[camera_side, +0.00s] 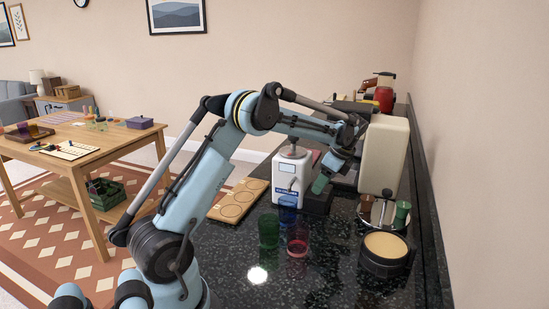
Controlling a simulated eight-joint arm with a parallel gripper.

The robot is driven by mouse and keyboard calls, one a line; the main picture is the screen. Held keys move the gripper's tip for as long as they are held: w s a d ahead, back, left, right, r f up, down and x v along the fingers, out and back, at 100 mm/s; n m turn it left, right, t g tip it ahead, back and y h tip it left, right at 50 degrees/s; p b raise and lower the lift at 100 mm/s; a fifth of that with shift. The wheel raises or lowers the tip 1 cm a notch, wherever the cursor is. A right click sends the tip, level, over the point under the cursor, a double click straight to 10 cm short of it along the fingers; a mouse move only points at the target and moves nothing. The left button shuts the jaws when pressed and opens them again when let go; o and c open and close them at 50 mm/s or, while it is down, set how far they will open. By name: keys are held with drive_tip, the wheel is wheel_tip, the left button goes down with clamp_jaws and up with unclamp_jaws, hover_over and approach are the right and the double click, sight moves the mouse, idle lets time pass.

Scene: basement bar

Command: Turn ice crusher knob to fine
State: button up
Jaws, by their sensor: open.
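A small white machine (283,172) with a blue label at its base and a grey top stands on the dark counter; it looks like the ice crusher, but the label is too small to read. A small grey part (291,184) shows on its front; I cannot tell whether this is the knob or what setting it marks.
Blue (288,209), green (269,231) and red (297,240) glasses stand before the machine. A tall cream appliance (384,155) is close on the right, with a round dark tub (384,252) in front. A wooden board (239,201) lies left.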

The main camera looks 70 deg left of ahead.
drive_tip(key=v, duration=1.1)
drive_tip(key=shift+r, duration=0.2)
drive_tip(key=shift+d, duration=0.1)
drive_tip(key=s+d+r+n+t+h, duration=0.1)
drive_tip(key=s+d+n+t, duration=0.25)
drive_tip(key=d, duration=0.25)
drive_tip(key=s+d+r+n+t, duration=0.2)
drive_tip(key=s+d, duration=0.2)
drive_tip(key=d, duration=0.2)
drive_tip(key=s+d+f+n+t+h, duration=0.2)
drive_tip(key=s+d+f+n+t, duration=0.2)
drive_tip(key=s+d+f, duration=0.3)
drive_tip(key=s+d+n, duration=0.1)
drive_tip(key=s, duration=0.2)
drive_tip(key=shift+d+h, duration=0.2)
drive_tip(key=shift+h, duration=0.1)
drive_tip(key=shift+o, duration=0.2)
drive_tip(key=shift+t, duration=0.25)
